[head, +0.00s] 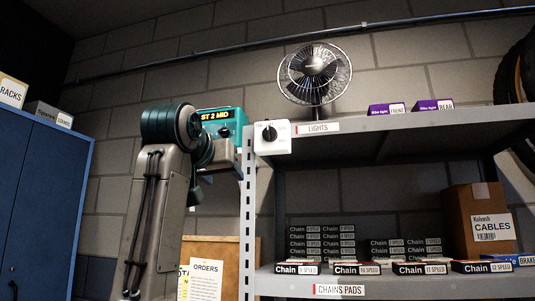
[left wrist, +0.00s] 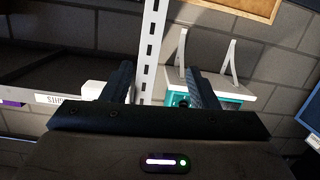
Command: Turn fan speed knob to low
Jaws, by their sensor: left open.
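The fan (head: 315,74) stands on the top shelf, its round wire cage facing forward. A white box with a round black knob (head: 269,133) is on the shelf's front left corner, beside the LIGHTS label. The knob's exact setting is too small to read. In the left wrist view, which is upside down, the white box (left wrist: 93,90) shows partly behind one finger; its knob is hidden. My left gripper (left wrist: 157,78) is open and empty, its fingers on either side of the white shelf post. In the head view my left arm stands left of the box. My right gripper is not in view.
A teal box with a lit display (head: 222,121) sits on a bracket left of the post, partly behind my arm. The perforated shelf post (head: 248,220) runs below the knob box. Purple boxes (head: 386,110) lie on the top shelf. A blue cabinet (head: 40,190) is at left.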

